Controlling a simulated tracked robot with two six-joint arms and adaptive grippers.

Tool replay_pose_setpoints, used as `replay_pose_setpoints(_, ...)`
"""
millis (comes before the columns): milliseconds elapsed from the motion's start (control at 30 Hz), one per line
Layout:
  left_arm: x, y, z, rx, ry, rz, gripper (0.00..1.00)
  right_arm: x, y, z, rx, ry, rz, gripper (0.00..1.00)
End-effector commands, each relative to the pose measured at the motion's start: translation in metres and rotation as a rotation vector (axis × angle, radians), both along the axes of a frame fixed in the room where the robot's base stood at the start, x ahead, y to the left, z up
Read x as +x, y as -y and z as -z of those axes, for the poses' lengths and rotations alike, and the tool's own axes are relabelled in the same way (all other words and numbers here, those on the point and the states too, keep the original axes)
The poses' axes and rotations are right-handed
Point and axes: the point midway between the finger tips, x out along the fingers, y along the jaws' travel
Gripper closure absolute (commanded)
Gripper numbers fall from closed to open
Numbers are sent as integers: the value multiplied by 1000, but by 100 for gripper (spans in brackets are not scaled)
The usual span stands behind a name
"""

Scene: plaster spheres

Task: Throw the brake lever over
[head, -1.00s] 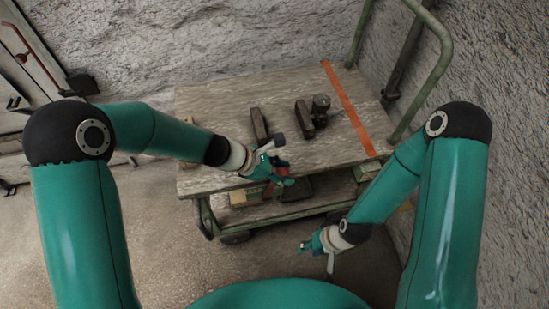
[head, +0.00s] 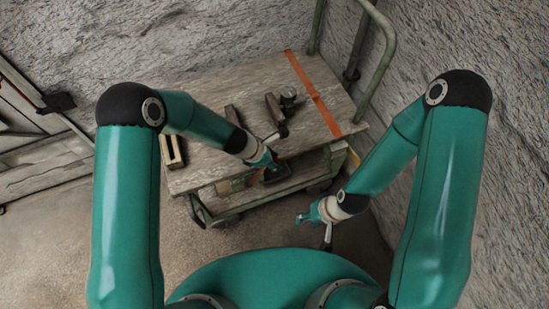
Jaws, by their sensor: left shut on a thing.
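My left gripper (head: 274,167) is at the front edge of the flat cart's wooden deck (head: 205,170). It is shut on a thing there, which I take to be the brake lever. The lever is mostly hidden behind the fingers and wrist, so its angle cannot be made out. A small reddish part (head: 252,179) shows just left of the fingers, below the deck edge. My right gripper (head: 300,218) hangs low in front of the cart, over the floor, apart from it. Its fingers are too small to tell open from shut.
Dark blocks (head: 233,114) and a metal fitting (head: 288,95) lie on the deck. An orange strip (head: 314,93) crosses its right side. A green tubular handle (head: 388,60) rises at the right. Rough walls stand behind and right.

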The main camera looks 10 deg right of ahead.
Motion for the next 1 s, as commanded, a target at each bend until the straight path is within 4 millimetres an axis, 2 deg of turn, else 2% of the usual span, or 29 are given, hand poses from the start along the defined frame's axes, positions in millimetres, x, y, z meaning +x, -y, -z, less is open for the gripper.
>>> replay_pose_setpoints(33, -9, 5, 4, -6, -19, 17, 100, 0, 0, 1, 0, 0, 0, 60)
replay_pose_setpoints(167, -9, 5, 4, -6, -19, 17, 100, 0, 0, 1, 0, 0, 0, 60)
replay_pose_setpoints(200, -9, 5, 5, -5, -19, 18, 53, 0, 0, 1, 0, 0, 0, 60)
replay_pose_setpoints(300, -8, 4, 4, -5, -18, 15, 40, 0, 0, 1, 0, 0, 0, 60)
replay_pose_setpoints(667, -4, -1, -3, -5, -7, 8, 40, 0, 0, 0, 0, 0, 0, 60)
replay_pose_setpoints(867, -7, -13, -26, -5, -5, 7, 40, 0, 0, 0, 0, 0, 0, 60)
replay_pose_setpoints(1000, -11, -26, -49, -5, -6, 8, 40, 0, 0, 0, 0, 0, 0, 60)
